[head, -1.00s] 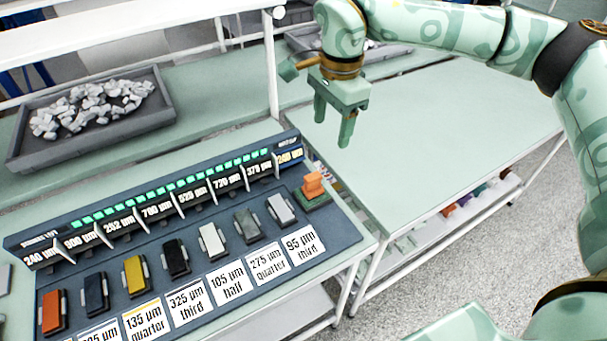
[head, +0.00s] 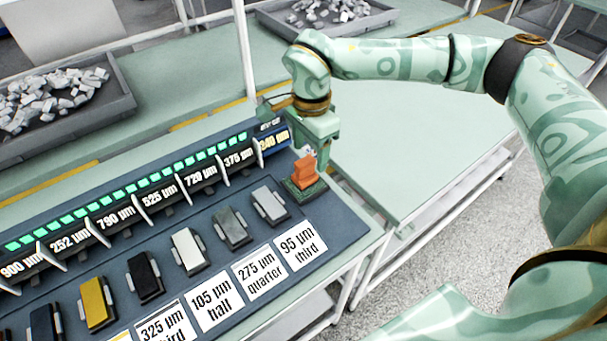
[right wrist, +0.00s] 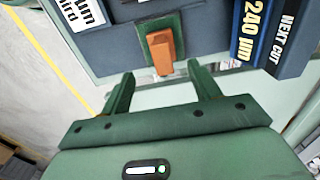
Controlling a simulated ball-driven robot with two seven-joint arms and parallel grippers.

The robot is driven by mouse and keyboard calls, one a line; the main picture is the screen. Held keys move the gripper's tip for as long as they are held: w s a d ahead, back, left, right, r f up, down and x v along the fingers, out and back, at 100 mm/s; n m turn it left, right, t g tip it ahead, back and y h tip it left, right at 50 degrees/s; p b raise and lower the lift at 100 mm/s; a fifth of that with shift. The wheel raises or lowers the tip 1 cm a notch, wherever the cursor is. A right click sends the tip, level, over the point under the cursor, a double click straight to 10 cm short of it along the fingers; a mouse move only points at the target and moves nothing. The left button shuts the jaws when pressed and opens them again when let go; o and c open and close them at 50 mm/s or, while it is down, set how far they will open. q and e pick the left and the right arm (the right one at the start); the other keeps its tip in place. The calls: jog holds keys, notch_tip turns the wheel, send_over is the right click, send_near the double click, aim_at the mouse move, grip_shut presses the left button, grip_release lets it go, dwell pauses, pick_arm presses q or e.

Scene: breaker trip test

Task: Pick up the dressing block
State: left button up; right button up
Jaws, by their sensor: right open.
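An orange block (head: 304,171), which I take to be the dressing block, stands on a green pad (head: 291,190) at the right end of the dark panel. In the right wrist view the orange block (right wrist: 160,50) is ahead of the gap between the two open fingers (right wrist: 160,78). The jaws look empty, and the block still sits on its pad (right wrist: 174,24). My left gripper is not in view.
The panel holds a row of coloured blocks, such as a yellow one (head: 95,302) and a white one (head: 188,248), with labels in front. Dividers and a lit strip (head: 130,185) run behind. A grey tray of pale chunks (head: 130,97) stands upper left. The right bench (head: 410,150) is mostly clear.

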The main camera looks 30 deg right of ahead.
aim_at(307, 161)
jog(key=f, duration=0.2)
jog(key=f+b, duration=0.1)
jog(key=f, duration=0.3)
jog(key=shift+w+a+f+b, duration=0.25)
jog(key=shift+f+b, duration=0.1)
jog(key=shift+b, duration=0.05)
jog(key=shift+r, duration=0.1)
jog(key=c, duration=1.1)
